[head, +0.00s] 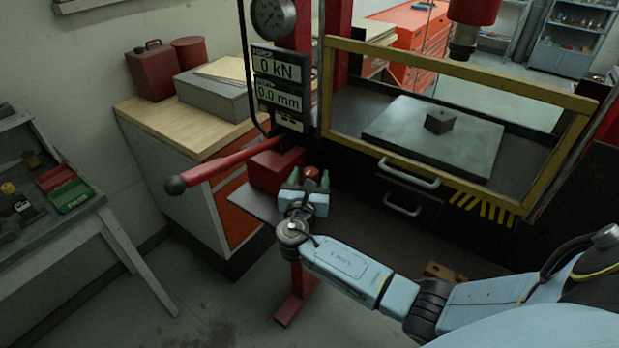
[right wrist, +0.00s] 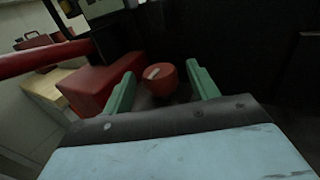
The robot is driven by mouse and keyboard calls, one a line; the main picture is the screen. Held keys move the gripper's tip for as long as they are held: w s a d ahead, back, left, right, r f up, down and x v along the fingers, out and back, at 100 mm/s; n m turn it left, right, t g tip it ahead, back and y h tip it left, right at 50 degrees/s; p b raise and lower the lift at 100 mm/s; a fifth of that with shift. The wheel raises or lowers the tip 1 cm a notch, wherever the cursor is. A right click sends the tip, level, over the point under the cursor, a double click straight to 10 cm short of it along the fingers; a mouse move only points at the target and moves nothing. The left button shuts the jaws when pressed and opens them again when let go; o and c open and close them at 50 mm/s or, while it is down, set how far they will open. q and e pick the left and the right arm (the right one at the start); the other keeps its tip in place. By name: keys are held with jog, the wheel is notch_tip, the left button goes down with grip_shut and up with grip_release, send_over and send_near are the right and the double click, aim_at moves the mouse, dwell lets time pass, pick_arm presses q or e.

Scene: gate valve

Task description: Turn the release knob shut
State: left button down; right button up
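The release knob (right wrist: 161,79) is a round red knob with a pale mark on its face. In the right wrist view it sits between the two green fingers of my right gripper (right wrist: 162,88), a little beyond them, with dark gaps on both sides. In the head view the knob (head: 311,172) shows just past the fingertips of my right gripper (head: 308,178), beside the red pump block (head: 268,170). The right gripper is open and holds nothing. My left gripper is not in view.
A red pump lever (head: 225,168) with a dark ball end sticks out left above the block. A yellow-framed guard (head: 455,66) stands right of the knob, around a steel plate (head: 395,135). The gauge panel reads 0 kN and 0.0 mm (head: 278,80).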

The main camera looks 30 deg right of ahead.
jog(key=v, duration=1.3)
jog(key=shift+a+b, duration=0.2)
jog(key=shift+b, duration=0.2)
jog(key=shift+s+f, duration=0.1)
jog(key=shift+s, duration=0.1)
